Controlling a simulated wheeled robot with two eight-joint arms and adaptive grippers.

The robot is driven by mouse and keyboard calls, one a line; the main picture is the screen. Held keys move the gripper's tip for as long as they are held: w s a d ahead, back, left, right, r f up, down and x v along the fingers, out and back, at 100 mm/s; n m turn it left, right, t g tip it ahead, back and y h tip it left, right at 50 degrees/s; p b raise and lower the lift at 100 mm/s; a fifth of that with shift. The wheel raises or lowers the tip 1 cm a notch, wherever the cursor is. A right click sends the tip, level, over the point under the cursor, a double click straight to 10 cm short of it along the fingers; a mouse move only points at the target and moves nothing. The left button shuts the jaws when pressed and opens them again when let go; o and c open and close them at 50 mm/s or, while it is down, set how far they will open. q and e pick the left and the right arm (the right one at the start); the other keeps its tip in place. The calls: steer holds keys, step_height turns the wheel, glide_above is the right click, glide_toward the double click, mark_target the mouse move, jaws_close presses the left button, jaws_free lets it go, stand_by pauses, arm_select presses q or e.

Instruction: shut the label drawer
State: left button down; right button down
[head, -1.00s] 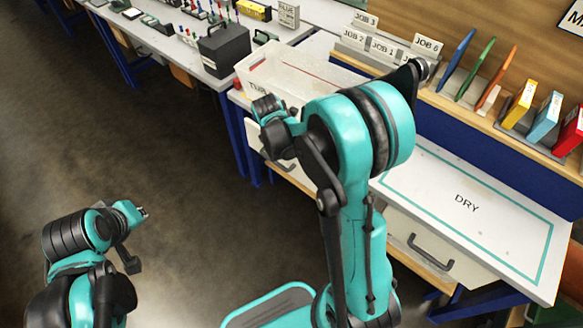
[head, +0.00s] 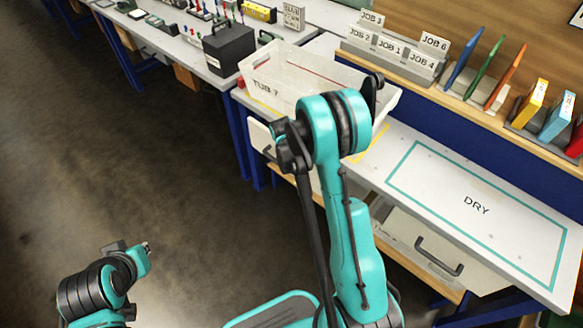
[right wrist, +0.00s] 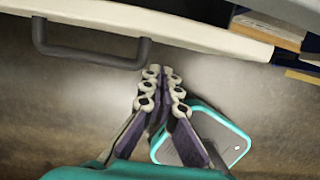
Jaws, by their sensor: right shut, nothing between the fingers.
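A white drawer front (head: 258,137) with a dark handle shows under the left bench in the head view, partly hidden by my right arm. In the right wrist view, the drawer front (right wrist: 205,33) crosses the top, with a dark gap behind its upper edge. Its dark bar handle (right wrist: 90,53) is at upper left. My right gripper (right wrist: 162,72) is shut and empty, its fingertips just below the handle's right end; I cannot tell if they touch. In the head view its fingers are hidden. My left gripper (head: 147,246) is at lower left, away from the benches, too small to read.
A second drawer (head: 480,270) with a dark handle (head: 438,257) is under the DRY-marked bench top (head: 430,150). A white tub (head: 310,72) stands on the bench behind my right arm. Job cards and coloured panels line the back. The floor at left is clear.

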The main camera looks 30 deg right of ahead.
steer(key=shift+w+d+r, duration=0.1)
steer(key=shift+w+d, duration=0.15)
steer(key=shift+d, duration=0.4)
steer(key=shift+w+d, duration=0.2)
steer(key=shift+d, duration=0.4)
steer(key=shift+w+d+b, duration=0.2)
steer(key=shift+w+d, duration=0.05)
steer(key=shift+d, duration=0.4)
steer(key=shift+w+d+b, duration=0.15)
steer(key=shift+w+d, duration=0.1)
steer(key=shift+d, duration=0.35)
steer(key=shift+a, duration=0.1)
